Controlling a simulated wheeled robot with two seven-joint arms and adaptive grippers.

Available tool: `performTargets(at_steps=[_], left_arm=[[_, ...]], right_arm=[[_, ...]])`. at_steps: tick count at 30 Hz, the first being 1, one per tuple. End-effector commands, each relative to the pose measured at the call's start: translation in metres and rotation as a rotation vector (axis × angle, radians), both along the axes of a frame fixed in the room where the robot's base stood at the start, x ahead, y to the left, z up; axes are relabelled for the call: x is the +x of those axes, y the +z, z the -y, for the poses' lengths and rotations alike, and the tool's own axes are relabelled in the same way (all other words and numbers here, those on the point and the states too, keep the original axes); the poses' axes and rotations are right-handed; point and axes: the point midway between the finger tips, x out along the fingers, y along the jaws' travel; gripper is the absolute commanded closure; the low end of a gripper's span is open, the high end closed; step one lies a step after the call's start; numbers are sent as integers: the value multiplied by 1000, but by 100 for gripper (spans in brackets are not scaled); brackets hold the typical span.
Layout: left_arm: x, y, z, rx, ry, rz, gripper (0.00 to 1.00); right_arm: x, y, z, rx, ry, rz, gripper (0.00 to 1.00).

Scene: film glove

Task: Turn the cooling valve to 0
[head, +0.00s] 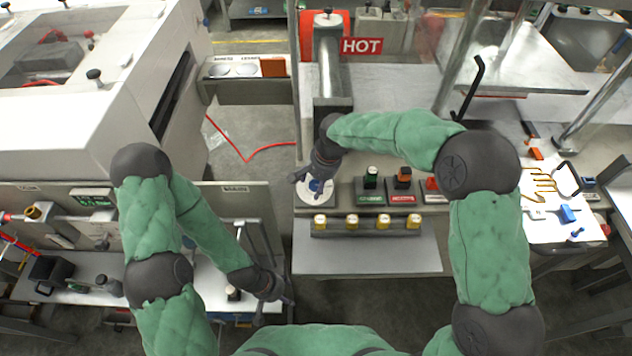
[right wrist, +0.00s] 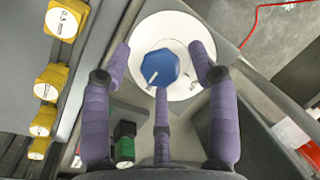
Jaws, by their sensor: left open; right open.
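The cooling valve is a blue faceted knob (right wrist: 160,68) on a round white dial (right wrist: 180,28). A white pointer mark on the knob faces the lower left in the right wrist view; no dial numbers can be read. In the head view the dial (head: 304,198) is partly hidden under my right gripper (head: 311,185). My right gripper is open, its fingers spread around the knob over the dial; whether they touch it I cannot tell.
A green button (head: 371,177), an orange one (head: 403,177) and a red one (head: 432,183) stand right of the dial. Several yellow blocks (head: 352,221) line the front ledge. A red HOT sign (head: 362,46) is behind. A red cable (head: 245,158) lies at the left.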

Motion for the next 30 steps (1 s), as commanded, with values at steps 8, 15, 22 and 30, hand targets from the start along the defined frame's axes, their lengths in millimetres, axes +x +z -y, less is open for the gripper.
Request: performTargets(at_steps=[8, 15, 22, 30], left_arm=[[0, 0, 0, 0, 0, 0, 42], [0, 0, 0, 0, 0, 0, 42], [0, 4, 0, 0, 0, 0, 42], [0, 16, 0, 0, 0, 0, 42]], right_arm=[[0, 0, 0, 0, 0, 0, 80], [0, 0, -1, 0, 1, -1, 94], [0, 1, -2, -16, 31, -1, 94], [-1, 2, -4, -95, 170, -2, 94]])
